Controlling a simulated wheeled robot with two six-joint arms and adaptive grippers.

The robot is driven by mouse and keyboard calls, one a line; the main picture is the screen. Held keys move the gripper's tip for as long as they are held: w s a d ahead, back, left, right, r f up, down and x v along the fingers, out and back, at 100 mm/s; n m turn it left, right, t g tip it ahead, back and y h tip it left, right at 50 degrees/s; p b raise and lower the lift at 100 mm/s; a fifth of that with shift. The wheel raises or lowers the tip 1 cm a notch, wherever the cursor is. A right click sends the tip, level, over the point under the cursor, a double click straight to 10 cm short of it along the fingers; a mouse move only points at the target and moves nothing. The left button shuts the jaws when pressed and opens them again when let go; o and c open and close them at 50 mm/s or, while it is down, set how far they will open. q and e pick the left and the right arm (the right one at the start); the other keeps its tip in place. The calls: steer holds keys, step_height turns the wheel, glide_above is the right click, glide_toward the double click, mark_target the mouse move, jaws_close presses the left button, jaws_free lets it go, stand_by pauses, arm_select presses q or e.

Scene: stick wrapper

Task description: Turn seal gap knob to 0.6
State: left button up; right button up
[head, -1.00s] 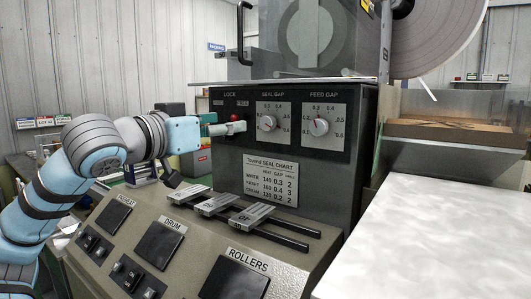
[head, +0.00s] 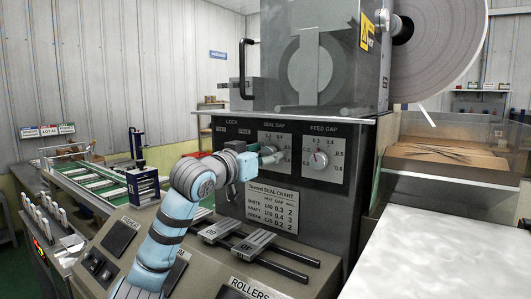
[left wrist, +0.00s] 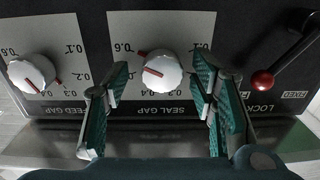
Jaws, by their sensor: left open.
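The white seal gap knob (left wrist: 161,72) sits on its dial plate, seen upside down in the left wrist view. A red mark shows at its upper-left edge, close to the printed 0.6; the exact reading is unclear. My left gripper (left wrist: 160,78) is open, with one green-padded finger on each side of the knob and gaps visible. In the head view, my left gripper (head: 266,160) is in front of the seal gap dial (head: 276,140) and hides much of the knob. My right gripper is not in view.
The feed gap knob (left wrist: 33,72) is beside the seal gap dial. A seal chart (head: 271,205) is below the dials, above sliders on the sloped console.

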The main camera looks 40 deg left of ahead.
arm_select(q)
steer(key=shift+s+a+f, duration=0.1)
steer(key=shift+a, duration=0.1)
steer(key=c, duration=0.5)
steer(key=shift+d, duration=0.15)
steer(key=c, duration=0.6)
steer(key=shift+n, duration=0.4)
steer(key=shift+c, duration=0.2)
steer(key=o, duration=1.1)
steer(key=shift+o, duration=0.2)
